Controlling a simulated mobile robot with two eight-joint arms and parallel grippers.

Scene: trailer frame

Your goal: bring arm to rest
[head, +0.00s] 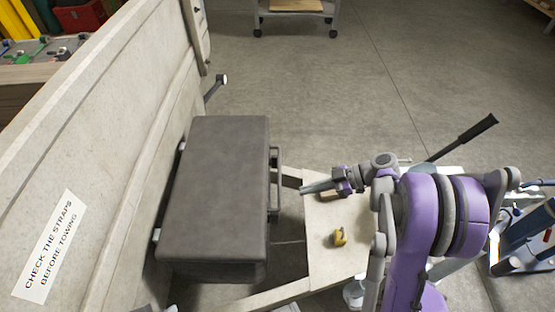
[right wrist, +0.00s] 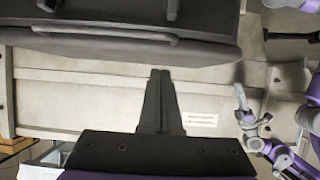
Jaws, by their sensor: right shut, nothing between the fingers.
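My right gripper (head: 303,190) comes in from the right in the head view, beside the handle side of a dark grey box (head: 215,190). Its two dark fingers also show in the right wrist view (right wrist: 160,73), closed together with nothing between them. A purple arm with a small grey hand, seemingly my left one (right wrist: 241,92), shows at the right of the right wrist view. Its fingers are too small to read. The left gripper does not show clearly in the head view.
The box stands against the pale trailer wall (head: 95,150), which bears a white sign (head: 48,245). A small yellow item (head: 340,237) lies on the pale board (head: 325,265). A black-gripped lever (head: 477,137) sticks up behind my arm.

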